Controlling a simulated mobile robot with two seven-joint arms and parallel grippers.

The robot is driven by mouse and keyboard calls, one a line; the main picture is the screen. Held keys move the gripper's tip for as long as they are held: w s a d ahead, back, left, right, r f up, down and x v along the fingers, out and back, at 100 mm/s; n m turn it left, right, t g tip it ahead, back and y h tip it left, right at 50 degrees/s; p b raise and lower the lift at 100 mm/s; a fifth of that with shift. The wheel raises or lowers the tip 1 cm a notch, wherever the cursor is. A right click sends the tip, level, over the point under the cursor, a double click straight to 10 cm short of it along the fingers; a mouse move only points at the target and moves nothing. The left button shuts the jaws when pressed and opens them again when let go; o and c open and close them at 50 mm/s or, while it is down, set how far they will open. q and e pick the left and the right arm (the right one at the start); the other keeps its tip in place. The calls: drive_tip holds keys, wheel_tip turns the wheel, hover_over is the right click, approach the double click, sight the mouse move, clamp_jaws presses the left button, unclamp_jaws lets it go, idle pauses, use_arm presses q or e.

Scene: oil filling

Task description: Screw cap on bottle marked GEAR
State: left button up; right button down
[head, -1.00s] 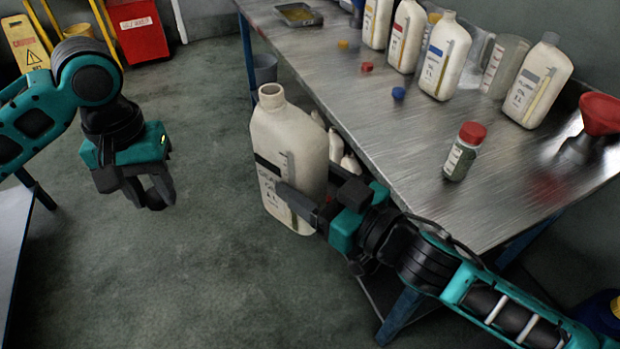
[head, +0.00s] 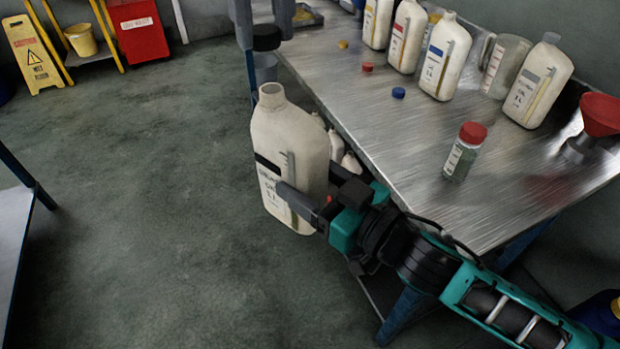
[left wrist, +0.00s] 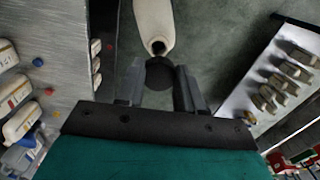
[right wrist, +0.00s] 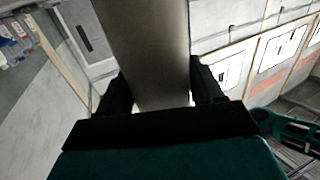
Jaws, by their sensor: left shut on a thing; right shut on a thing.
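The cream bottle (head: 300,147) with a dark label band and an open neck is held upright beside the workbench; its lettering is hard to read. My right gripper (head: 312,205) is shut on its body, which also fills the middle of the right wrist view (right wrist: 145,50). My left gripper (head: 265,22) is shut on a black cap (head: 267,37). The cap is above the bottle's mouth, apart from it and slightly left. In the left wrist view the cap (left wrist: 160,75) sits between the fingers, with the bottle's open mouth (left wrist: 158,47) just beyond it.
The metal workbench (head: 430,150) carries several cream bottles, a red cap (head: 367,67), a blue cap (head: 398,92), a red-lidded jar (head: 461,152) and a red funnel (head: 602,115). Another table edge (head: 12,225) is at far left. The floor left of the bottle is clear.

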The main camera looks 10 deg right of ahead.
use_arm(q)
drive_tip(key=shift+d+r, duration=0.1)
drive_tip(key=shift+r, duration=0.05)
drive_tip(key=shift+f, duration=2.05)
drive_tip(key=shift+s+f, duration=0.1)
drive_tip(key=shift+f, duration=0.75)
drive_tip(key=shift+f, duration=0.6)
